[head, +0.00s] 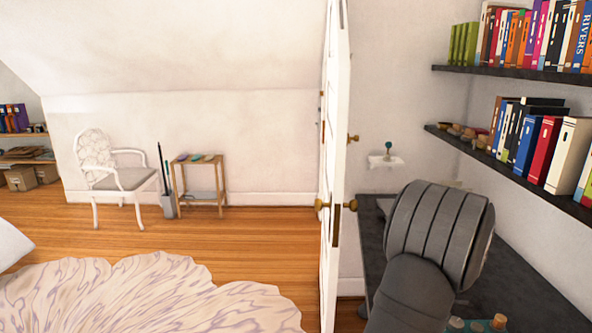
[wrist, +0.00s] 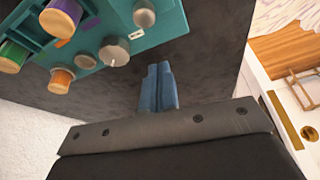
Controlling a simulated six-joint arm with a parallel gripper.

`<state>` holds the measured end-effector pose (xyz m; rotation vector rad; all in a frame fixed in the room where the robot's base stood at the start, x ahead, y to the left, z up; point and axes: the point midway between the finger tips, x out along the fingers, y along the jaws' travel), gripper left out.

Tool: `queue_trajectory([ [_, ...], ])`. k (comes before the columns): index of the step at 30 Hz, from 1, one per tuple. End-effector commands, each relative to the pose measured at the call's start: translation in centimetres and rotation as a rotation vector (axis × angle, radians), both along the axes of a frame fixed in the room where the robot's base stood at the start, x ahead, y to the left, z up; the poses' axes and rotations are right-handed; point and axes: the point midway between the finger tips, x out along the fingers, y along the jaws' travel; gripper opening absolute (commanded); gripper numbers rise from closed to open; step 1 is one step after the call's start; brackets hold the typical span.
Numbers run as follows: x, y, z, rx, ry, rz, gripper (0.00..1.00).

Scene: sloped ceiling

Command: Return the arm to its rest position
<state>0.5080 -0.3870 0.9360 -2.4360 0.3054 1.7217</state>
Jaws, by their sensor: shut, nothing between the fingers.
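My gripper (wrist: 158,70) shows in the wrist view as two blue fingers pressed together, with nothing between them. It is above the dark desk (wrist: 215,50), which also shows in the head view (head: 525,290). In the head view my grey arm rises over the desk at the lower right and hides the gripper. A teal block with several round pegs (wrist: 120,72) lies just beyond and left of the fingertips in the wrist view. I cannot tell the exact gap between them.
The white door (head: 333,180) stands edge-on left of my arm. Dark shelves of books (head: 520,135) hang on the right wall, and a small white wall ledge (head: 385,162) is behind. Left of the door are a rug (head: 150,295), a white chair (head: 110,175) and open wooden floor.

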Motion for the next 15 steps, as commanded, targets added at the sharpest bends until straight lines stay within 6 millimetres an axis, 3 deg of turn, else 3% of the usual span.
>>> queue_trajectory([
  [13,-2.9,0.7,8.4,-0.004,-0.003,-0.001,0.0],
  [15,-2.3,0.6,6.1,0.003,0.004,0.001,0.0],
])
